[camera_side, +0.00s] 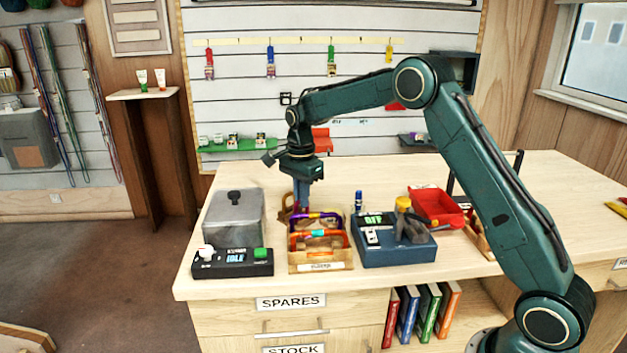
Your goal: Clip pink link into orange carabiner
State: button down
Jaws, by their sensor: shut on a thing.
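The orange carabiner (318,240) stands in the front part of a wooden tray (320,268) on the bench. A purple carabiner (316,217) stands just behind it in the same tray. My gripper (304,207) points down over the back left of the tray, behind the purple carabiner. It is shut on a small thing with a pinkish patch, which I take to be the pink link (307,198). Its outline is too small to make out. I cannot tell whether it touches either carabiner.
Left of the tray are a grey lidded box (233,219) and a black device (233,263) reading IDLE. Right are a blue device (394,250) and a red bin (437,206). A brown ring-like thing (286,210) is close behind the tray. The bench's back right is mostly clear.

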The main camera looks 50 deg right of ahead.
jog(key=shift+r, duration=0.2)
jog(key=shift+r, duration=3.3)
jog(key=s+a+r+n, duration=0.2)
jog(key=s+a+n, duration=0.2)
jog(key=s+n, duration=0.1)
jog(key=s+a+r+n, duration=0.2)
jog(key=s+a+n, duration=0.1)
jog(key=s+n, duration=0.2)
jog(key=shift+s+a+r, duration=0.3)
jog(key=shift+s+a, duration=0.1)
jog(key=shift+s, duration=0.8)
jog(key=shift+f, duration=0.15)
jog(key=shift+f, duration=1.45)
